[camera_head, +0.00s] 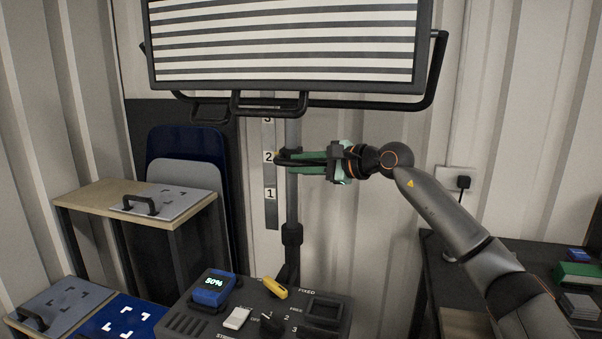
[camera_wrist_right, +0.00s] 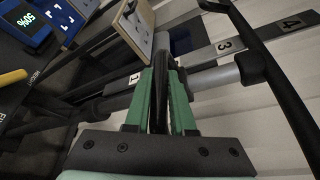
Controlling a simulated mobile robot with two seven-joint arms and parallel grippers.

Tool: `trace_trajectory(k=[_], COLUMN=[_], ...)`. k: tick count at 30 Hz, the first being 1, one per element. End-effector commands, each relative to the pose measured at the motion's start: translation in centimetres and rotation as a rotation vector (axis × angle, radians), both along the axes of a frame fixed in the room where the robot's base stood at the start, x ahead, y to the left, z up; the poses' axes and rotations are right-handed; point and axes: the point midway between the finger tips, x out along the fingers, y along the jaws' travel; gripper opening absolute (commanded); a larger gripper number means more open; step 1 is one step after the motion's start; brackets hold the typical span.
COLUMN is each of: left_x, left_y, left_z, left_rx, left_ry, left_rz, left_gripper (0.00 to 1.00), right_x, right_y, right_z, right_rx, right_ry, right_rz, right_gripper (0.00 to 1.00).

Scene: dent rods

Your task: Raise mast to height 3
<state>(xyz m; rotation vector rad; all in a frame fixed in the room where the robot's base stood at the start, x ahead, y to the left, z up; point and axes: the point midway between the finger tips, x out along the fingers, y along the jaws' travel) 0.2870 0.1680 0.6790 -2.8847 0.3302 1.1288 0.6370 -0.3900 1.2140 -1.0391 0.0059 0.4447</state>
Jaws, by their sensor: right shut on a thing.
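The mast (camera_head: 292,200) is a grey upright pole with a black collar low down, rising from a black base unit (camera_head: 190,325). It carries a large striped panel (camera_head: 285,45) in a black tubular frame. A height strip (camera_head: 270,205) behind the pole shows 1, 2 and 3; the right wrist view also shows 4. My right gripper (camera_head: 292,159), with green fingers, is shut on a black handle (camera_wrist_right: 160,92) at the mast, level with the 2 mark. The fingers hide part of the handle. A yellow lever (camera_head: 275,288) sits on the base near the word FIXED. My left gripper is out of view.
The base also has a blue 50% display (camera_head: 213,288), a white switch (camera_head: 237,318) and a black knob (camera_head: 272,324). A wooden-topped table (camera_head: 90,196) with a grey plate stands left. A dark bench (camera_head: 530,257) stands right. Corrugated wall is behind.

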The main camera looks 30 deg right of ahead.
Motion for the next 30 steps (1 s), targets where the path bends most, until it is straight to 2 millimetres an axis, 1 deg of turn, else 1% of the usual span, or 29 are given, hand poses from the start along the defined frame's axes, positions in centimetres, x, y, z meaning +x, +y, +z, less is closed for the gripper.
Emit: trace_trajectory(k=[1,3,6,10,12,16,29,30], left_x=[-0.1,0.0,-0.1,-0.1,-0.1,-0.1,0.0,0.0], left_y=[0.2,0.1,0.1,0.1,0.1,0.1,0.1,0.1], left_z=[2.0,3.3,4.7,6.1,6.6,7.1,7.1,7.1], left_rx=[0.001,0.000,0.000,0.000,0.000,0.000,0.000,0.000], left_ry=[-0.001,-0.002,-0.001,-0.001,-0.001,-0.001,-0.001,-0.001], left_rz=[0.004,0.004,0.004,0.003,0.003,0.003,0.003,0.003], left_gripper=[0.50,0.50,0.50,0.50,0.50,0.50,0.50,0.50], right_x=[0.0,0.0,0.0,0.0,0.0,0.0,0.0,0.0], right_y=[-0.1,-0.1,-0.1,-0.1,-0.1,-0.1,0.0,0.0], right_z=[2.8,4.3,6.1,7.8,8.4,8.9,8.8,8.8], right_rx=[0.004,0.004,0.004,0.005,0.005,0.005,0.004,0.004], right_ry=[-0.010,-0.010,-0.010,-0.009,-0.008,-0.005,0.001,0.001], right_rz=[-0.003,-0.003,-0.003,-0.003,-0.003,-0.002,-0.001,-0.001], right_gripper=[0.00,0.00,0.00,0.00,0.00,0.00,0.00,0.26])
